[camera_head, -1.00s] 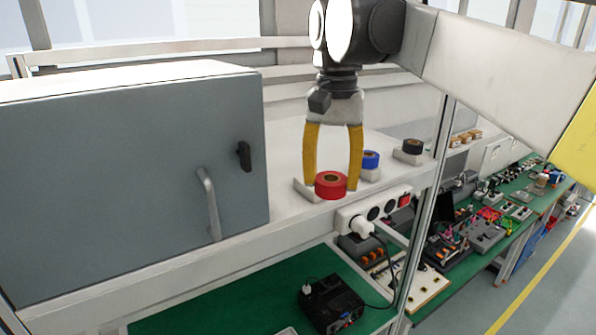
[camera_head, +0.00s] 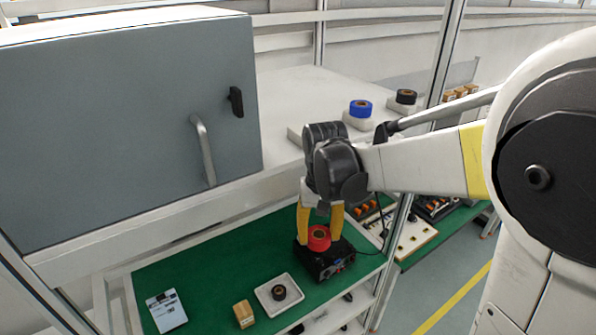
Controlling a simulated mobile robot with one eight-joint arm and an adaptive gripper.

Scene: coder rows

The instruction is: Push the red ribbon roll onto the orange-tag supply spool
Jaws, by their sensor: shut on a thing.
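My gripper (camera_head: 319,229) points down over the green bench, below the white shelf. Its yellow fingers are shut on the red ribbon roll (camera_head: 319,239), one on each side. The roll is level, with its hole facing up. It is over or on the black device (camera_head: 325,263) on the bench; I cannot tell whether they touch. No spool with an orange tag can be made out; the top of the device is partly hidden by the roll and fingers.
A blue roll (camera_head: 360,108) and a dark roll (camera_head: 405,97) sit on white blocks on the shelf (camera_head: 200,200). A grey cabinet (camera_head: 110,130) stands at left. On the bench are a white tray (camera_head: 262,296) with a dark roll, a wooden block (camera_head: 243,314) and a card (camera_head: 167,308).

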